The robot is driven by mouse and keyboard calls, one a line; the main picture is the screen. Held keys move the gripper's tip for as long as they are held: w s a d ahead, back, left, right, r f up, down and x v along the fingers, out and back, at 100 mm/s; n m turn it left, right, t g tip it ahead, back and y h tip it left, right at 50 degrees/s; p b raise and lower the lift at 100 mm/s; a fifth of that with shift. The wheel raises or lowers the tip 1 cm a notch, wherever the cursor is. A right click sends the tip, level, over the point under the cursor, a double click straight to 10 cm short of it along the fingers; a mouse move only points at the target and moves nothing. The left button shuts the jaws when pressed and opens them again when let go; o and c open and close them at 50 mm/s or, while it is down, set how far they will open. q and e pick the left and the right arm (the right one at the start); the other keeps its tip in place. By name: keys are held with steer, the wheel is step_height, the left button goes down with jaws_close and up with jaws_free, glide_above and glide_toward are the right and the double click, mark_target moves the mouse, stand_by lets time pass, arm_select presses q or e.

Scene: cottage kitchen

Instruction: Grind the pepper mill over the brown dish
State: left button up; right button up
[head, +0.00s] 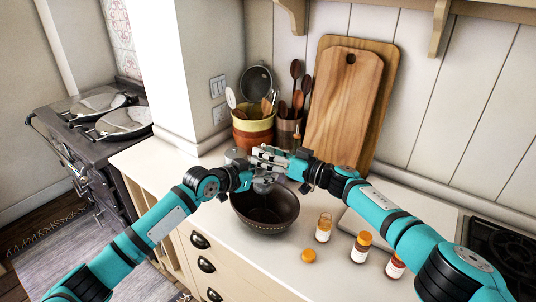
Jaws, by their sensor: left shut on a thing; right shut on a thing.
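The brown dish (266,222), a dark round bowl, stands upright on the counter near its front edge. My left gripper (258,178) and my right gripper (270,158) meet just above its back rim, the right one higher. Both are shut on the pepper mill (264,188), which they mostly hide. Only a small greyish part of the mill shows below the fingers, above the dish. Its exact tilt cannot be told. The inside of the dish looks dark, and I cannot make out any pepper in it.
Utensil pots (252,133) and wooden boards (342,108) stand behind. A stove (85,135) is at left, a dark hob (508,255) at right.

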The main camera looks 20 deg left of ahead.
steer(key=shift+w+d+t, duration=0.1)
steer(key=shift+t, duration=0.2)
steer(key=m+t, duration=0.1)
steer(key=m+t+h, duration=0.1)
steer(key=t, duration=0.1)
steer(key=shift+s+m+h, duration=0.25)
steer(key=shift+m+h, duration=0.05)
steer(key=shift+m, duration=0.1)
steer(key=m+t+h, duration=0.2)
steer(key=t, duration=0.1)
steer(key=shift+s+a, duration=0.15)
steer(key=shift+a, duration=0.1)
steer(key=shift+m+t+h, duration=0.4)
steer(key=shift+h, duration=0.1)
steer(key=shift+d, duration=0.15)
steer(key=o, duration=1.2)
